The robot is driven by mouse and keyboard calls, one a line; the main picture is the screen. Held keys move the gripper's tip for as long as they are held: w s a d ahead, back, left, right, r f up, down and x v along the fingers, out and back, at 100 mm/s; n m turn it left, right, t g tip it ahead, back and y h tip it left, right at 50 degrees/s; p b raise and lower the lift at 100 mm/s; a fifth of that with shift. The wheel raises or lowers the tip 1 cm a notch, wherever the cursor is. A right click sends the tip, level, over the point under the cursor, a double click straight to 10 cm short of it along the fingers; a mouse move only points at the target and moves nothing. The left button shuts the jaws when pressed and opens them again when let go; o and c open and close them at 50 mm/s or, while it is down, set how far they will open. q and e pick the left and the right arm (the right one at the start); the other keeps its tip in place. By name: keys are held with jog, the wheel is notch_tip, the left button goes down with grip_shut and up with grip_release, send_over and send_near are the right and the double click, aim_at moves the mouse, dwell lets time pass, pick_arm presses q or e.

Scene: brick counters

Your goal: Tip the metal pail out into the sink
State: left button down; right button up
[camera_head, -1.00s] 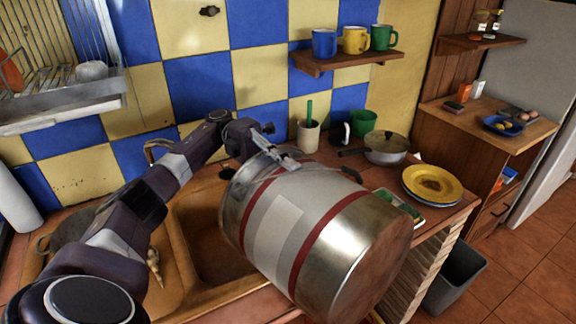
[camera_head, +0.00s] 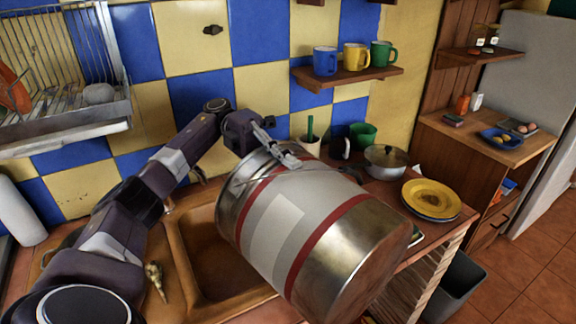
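The metal pail (camera_head: 300,232) is a large silver cylinder with a white middle and red bands. It is tilted nearly onto its side, its base toward the lower right and its mouth toward the upper left. The brown sink (camera_head: 187,262) lies below and left of it, and the pail covers part of the right basin. My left gripper (camera_head: 285,155) is at the pail's upper side near its rim, by the thin wire handle. I cannot tell from here whether its fingers are closed on it. The pail's mouth faces away from me. My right gripper is not in view.
A yellow plate (camera_head: 431,198), a lidded pot (camera_head: 385,162) and a green cup (camera_head: 363,134) stand on the counter right of the pail. A shelf (camera_head: 345,77) with mugs is above. A dish rack (camera_head: 66,110) hangs at upper left. A bin (camera_head: 456,284) stands on the floor.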

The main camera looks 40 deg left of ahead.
pick_arm(q)
jog(key=r+y+p, duration=0.2)
jog(key=y+p, duration=0.1)
jog(key=r+t+y+p, duration=0.1)
jog(key=r+y+p, duration=0.2)
jog(key=y+p, duration=0.1)
jog(key=shift+w+d+p, duration=0.15)
jog(key=shift+d+p, duration=0.05)
jog(key=shift+p, duration=0.1)
jog(key=r+y+p, duration=0.1)
jog(key=y+p, duration=0.2)
jog(key=p, duration=0.1)
jog(key=r+t+y+p, duration=0.1)
jog(key=r+y+p, duration=0.1)
jog(key=y+p, duration=0.1)
jog(key=r+t+y+p, duration=0.1)
jog(key=r+y+p, duration=0.1)
jog(key=y+p, duration=0.1)
jog(key=shift+a+y+p, duration=0.2)
jog(key=shift+y+p, duration=0.2)
jog(key=shift+p, duration=0.4)
jog(key=shift+y+p, duration=0.3)
jog(key=shift+f, duration=0.1)
jog(key=shift+a+f, duration=0.1)
